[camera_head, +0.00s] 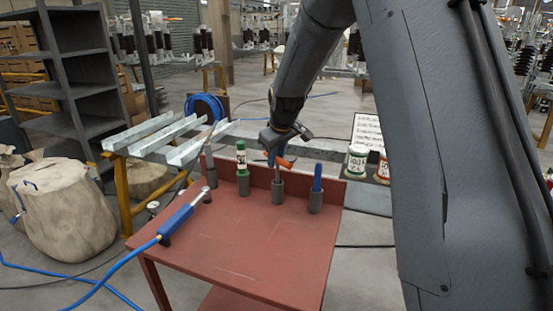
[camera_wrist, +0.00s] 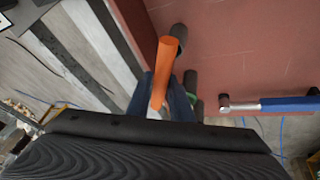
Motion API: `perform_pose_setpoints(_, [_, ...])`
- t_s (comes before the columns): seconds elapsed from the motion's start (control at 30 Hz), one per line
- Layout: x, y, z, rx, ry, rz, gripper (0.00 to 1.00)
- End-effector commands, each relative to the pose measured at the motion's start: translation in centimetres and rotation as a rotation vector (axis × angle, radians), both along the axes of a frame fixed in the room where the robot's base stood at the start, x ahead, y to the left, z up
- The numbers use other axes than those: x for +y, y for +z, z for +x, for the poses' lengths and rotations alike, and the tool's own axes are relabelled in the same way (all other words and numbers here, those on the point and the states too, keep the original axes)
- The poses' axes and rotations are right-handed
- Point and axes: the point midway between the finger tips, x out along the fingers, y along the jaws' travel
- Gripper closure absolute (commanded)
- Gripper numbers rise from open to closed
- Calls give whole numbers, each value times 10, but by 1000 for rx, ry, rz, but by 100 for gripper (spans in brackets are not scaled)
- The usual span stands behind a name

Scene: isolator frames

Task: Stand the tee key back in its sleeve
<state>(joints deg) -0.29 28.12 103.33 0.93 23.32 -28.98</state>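The tee key (camera_head: 284,162) has an orange crossbar and a thin grey shaft pointing down. My gripper (camera_head: 276,155) is at the crossbar, above the back of the red table. In the wrist view the orange crossbar (camera_wrist: 164,70) runs between my gripper's blue fingers (camera_wrist: 168,100), which appear closed on it. In the head view the shaft lines up with a dark grey sleeve (camera_head: 277,198) below. I cannot tell whether the shaft's lower end is inside the sleeve or behind its rim. The wrist view shows a sleeve (camera_wrist: 190,80) partly hidden beside the fingers.
A blue-handled tool (camera_head: 317,178) stands in the sleeve to the right. A blue tool with hose (camera_head: 178,218) lies at the left. The red tabletop's front (camera_head: 255,245) is clear.

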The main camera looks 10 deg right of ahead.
Motion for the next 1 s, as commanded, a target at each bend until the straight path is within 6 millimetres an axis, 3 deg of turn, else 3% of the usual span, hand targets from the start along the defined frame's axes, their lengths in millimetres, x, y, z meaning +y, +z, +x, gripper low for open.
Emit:
perform_pose_setpoints(0.1, [0,0,0,0,0,0,62])
perform_pose_setpoints(0.47, [0,5,-2,0,0,0,62])
perform_pose_setpoints(1.0, [-1,67,-32,-2,0,0,62])
